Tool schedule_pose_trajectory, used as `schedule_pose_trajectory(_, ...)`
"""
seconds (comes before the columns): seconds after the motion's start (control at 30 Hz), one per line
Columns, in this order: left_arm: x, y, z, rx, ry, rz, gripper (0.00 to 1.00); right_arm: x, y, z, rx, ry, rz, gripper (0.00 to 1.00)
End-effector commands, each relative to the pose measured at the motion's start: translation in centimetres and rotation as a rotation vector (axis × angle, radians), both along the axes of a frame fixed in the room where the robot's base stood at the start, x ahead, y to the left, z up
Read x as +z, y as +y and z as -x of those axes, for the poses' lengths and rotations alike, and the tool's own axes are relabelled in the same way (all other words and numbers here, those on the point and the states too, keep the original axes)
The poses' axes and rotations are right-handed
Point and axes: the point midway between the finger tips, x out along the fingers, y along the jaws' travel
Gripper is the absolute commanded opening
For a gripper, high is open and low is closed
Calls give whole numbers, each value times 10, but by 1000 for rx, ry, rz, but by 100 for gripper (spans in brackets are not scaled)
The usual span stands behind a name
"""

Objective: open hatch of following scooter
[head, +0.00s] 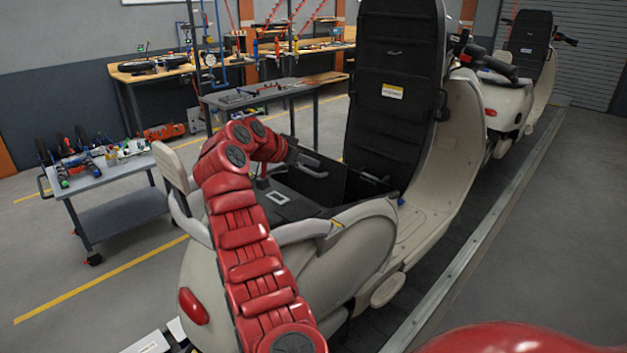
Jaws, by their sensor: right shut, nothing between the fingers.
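The near cream scooter (335,265) stands on the conveyor. Its black hatch (393,110) stands upright, showing its underside with a white label. The dark storage compartment (350,187) below is open. My right gripper (318,172) is above the left part of this compartment, apart from the raised hatch. It is shut and empty. My red arm partly hides the scooter's rear and left side. My left gripper is not in view. A second scooter (505,100) farther along also has its black hatch (528,40) upright.
A grey tool cart (110,175) stands at left. A grey table (265,95) and wooden workbench (150,72) with tools stand behind the near scooter. A metal rail (490,225) edges the conveyor. The floor right of it is clear.

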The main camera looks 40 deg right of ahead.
Motion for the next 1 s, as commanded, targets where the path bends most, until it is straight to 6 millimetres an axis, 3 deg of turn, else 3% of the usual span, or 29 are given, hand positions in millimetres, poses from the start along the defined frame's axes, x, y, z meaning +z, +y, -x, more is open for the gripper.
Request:
schedule_pose_trajectory(0.17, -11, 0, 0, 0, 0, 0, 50, 19, 0, 1, -1, -5, 1, 0)
schedule_pose_trajectory(0.47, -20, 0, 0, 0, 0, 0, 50, 20, 17, 23, 0, -6, 4, 0)
schedule_pose_trajectory(0.87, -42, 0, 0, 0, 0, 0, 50, 26, 64, 82, 2, -6, 3, 0)
schedule_pose_trajectory(1.0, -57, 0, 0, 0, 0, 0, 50, 27, 78, 100, 3, -7, 3, 0)
